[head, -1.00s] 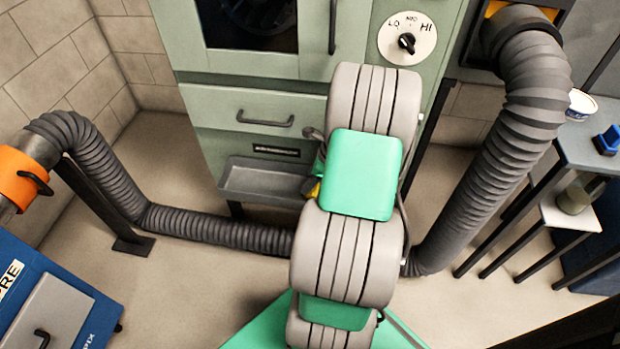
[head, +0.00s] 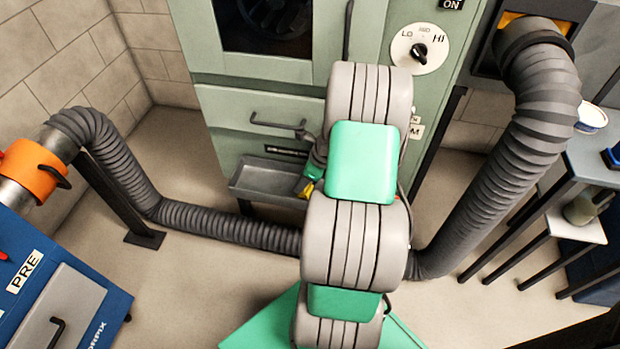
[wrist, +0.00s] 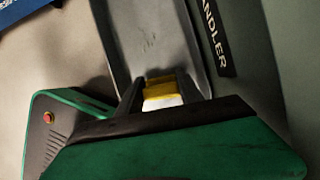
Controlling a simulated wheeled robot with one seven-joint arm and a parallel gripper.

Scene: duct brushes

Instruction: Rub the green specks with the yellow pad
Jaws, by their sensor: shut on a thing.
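My gripper (wrist: 161,92) is shut on the yellow pad (wrist: 160,86), which has a white part on its near side. In the head view the yellow pad (head: 309,190) shows as a small patch by the right end of the grey metal tray (head: 245,184), mostly hidden by my arm. In the wrist view the tray (wrist: 130,25) stretches away beyond the fingers. Faint dark specks (wrist: 149,42) lie on its floor, ahead of the pad and apart from it; their green colour is hard to tell. Whether the pad touches the tray is unclear.
The tray juts from a green cabinet (head: 215,95) with a drawer handle (head: 277,126) just above. Ribbed grey ducts run at left (head: 105,160) and right (head: 510,150). A blue box (head: 100,300) stands at lower left, a side table (head: 590,150) at right.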

